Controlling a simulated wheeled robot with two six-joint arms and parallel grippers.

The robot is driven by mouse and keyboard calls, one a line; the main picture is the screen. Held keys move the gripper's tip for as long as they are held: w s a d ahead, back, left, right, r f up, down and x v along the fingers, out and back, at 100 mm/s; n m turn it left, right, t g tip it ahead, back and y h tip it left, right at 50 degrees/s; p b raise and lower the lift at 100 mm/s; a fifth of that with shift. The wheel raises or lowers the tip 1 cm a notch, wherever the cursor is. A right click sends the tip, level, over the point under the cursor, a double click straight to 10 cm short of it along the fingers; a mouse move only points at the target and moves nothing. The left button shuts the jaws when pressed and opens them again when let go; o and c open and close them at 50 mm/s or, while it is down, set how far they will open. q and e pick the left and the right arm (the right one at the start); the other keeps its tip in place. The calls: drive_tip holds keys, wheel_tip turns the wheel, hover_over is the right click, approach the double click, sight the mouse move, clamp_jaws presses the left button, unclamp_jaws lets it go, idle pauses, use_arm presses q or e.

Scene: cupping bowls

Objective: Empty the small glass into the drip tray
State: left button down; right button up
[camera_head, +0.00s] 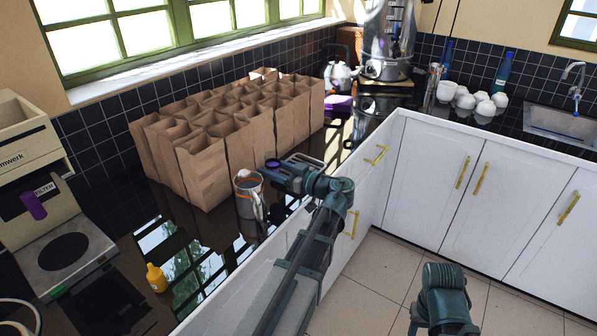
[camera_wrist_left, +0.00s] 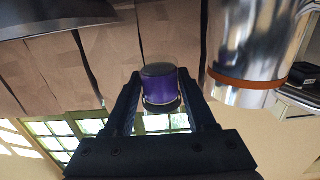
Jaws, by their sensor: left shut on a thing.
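My left gripper (camera_head: 273,164) is shut on a small purple glass (camera_wrist_left: 160,85), held above the dark counter in front of the paper bags. In the left wrist view the glass sits between the two fingers (camera_wrist_left: 160,103), with a greyish end at the top of the picture and a clear rim at the bottom. That view looks turned over, so I cannot tell how far the glass is tilted or what it holds. I cannot make out the drip tray for certain. My right gripper is out of view.
A steel jug (camera_head: 248,197) with an orange band stands close beside my left gripper; it also shows in the left wrist view (camera_wrist_left: 240,97). Several brown paper bags (camera_head: 202,170) stand behind. A yellow bottle (camera_head: 156,278) and a machine (camera_head: 65,250) are at left.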

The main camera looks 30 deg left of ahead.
use_arm(q)
drive_tip(key=w+m, duration=0.1)
drive_tip(key=m, duration=0.1)
drive_tip(key=w+m, duration=0.2)
drive_tip(key=m, duration=0.1)
drive_tip(key=shift+w+d+r, duration=0.1)
drive_tip(key=shift+d+r, duration=0.1)
drive_tip(key=f+m+b, duration=0.1)
drive_tip(key=w+f+m+b, duration=0.1)
drive_tip(key=shift+w+d+y+b, duration=0.1)
drive_tip(key=shift+d+y+b, duration=0.05)
drive_tip(key=shift+y+b, duration=0.2)
drive_tip(key=shift+r+m, duration=0.1)
drive_tip(key=shift+m, duration=0.9)
drive_tip(key=shift+m+b, duration=0.3)
drive_tip(key=shift+m, duration=0.4)
drive_tip(key=shift+r, duration=0.1)
drive_tip(key=shift+w+d, duration=0.2)
drive_tip(key=shift+w, duration=0.9)
